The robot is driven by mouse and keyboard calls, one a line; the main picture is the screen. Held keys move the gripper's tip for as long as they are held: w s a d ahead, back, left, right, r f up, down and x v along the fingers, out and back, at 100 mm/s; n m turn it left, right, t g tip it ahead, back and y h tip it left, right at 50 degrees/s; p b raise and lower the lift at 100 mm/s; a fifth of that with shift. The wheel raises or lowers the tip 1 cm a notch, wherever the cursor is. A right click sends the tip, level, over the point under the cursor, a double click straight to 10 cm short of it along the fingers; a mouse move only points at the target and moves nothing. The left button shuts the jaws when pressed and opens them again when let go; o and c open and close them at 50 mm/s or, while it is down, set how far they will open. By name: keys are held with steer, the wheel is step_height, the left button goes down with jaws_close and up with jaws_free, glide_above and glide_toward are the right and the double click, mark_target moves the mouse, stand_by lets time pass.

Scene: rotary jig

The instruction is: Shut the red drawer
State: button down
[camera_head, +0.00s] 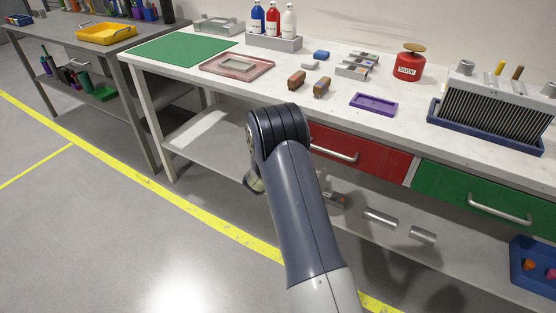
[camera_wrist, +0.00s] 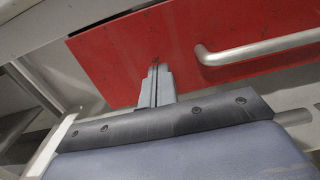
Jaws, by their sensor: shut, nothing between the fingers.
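The red drawer (camera_head: 372,157) is under the white workbench's top, with a silver bar handle (camera_head: 334,152) on its front. Its left part is hidden behind my arm in the head view. The front looks about level with the bench's edge there; I see no clear gap. In the wrist view the red front (camera_wrist: 115,60) fills the upper part, with the handle (camera_wrist: 255,49) to the right. My gripper (camera_wrist: 155,66) is shut and empty, its fingertips at or very near the red front, left of the handle. I cannot tell if they touch. The head view hides the fingers behind my arm.
The green drawer (camera_head: 487,200) sits to the right of the red one and looks shut. A lower shelf (camera_head: 300,200) holds metal cylinders (camera_head: 381,217). A blue bin (camera_head: 535,262) is at the far right. The bench top carries bottles, a red can (camera_head: 408,66) and a purple tray (camera_head: 373,104).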

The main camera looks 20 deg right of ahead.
steer(key=v, duration=1.2)
steer(key=shift+a+p, duration=0.15)
steer(key=shift+p, duration=0.15)
steer(key=shift+s+f, duration=0.1)
steer(key=x, duration=1.3)
steer(key=shift+d, duration=0.2)
